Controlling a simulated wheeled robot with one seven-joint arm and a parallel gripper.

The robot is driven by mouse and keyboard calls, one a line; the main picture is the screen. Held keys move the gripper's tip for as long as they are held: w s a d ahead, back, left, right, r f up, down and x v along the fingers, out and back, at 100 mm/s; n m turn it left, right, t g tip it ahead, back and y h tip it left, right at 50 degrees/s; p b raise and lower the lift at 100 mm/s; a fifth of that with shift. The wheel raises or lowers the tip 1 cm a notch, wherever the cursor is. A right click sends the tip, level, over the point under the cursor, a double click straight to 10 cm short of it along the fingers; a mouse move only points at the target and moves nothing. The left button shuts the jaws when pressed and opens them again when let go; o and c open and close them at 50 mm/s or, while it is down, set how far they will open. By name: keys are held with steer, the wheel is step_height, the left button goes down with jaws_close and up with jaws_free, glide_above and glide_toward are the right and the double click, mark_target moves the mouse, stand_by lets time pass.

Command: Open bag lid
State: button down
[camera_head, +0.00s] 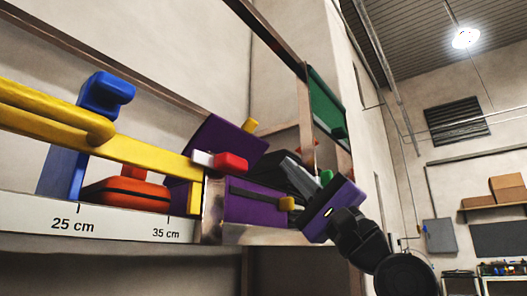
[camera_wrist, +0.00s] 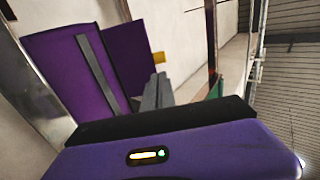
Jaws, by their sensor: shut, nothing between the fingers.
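The purple bag (camera_head: 250,212) sits on the shelf just right of the metal post. A dark strap runs across its front to a yellow buckle (camera_head: 287,203). Its purple lid (camera_head: 226,143) stands raised and tilted back, with a yellow tab (camera_head: 250,126) at its upper right edge. In the wrist view the bag front (camera_wrist: 62,65) with its grey strap is at the left, and the lid (camera_wrist: 130,50) with its tab (camera_wrist: 158,57) is beyond it. My gripper (camera_head: 276,163) is shut and empty, over the bag's right side. Its fingers (camera_wrist: 158,85) point toward the lid side, apart from the tab.
A green panel (camera_head: 325,105) hangs at the right of the frame. Space right of my arm is open.

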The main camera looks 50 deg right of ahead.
mark_target(252, 125)
steer(key=p+x, duration=0.4)
steer(key=x, duration=0.9)
steer(key=shift+w+r, duration=0.15)
steer(key=shift+w+r+p, duration=0.15)
steer(key=shift+r+p, duration=0.45)
steer(key=shift+p, duration=0.15)
steer(key=shift+g, duration=0.8)
steer(key=p+x, duration=0.2)
steer(key=x, duration=0.1)
steer(key=p+x, duration=0.3)
steer(key=x, duration=0.1)
steer(key=shift+r+p, duration=0.3)
steer(key=shift+r, duration=0.1)
steer(key=shift+w+r, duration=0.1)
steer(key=shift+w, duration=0.2)
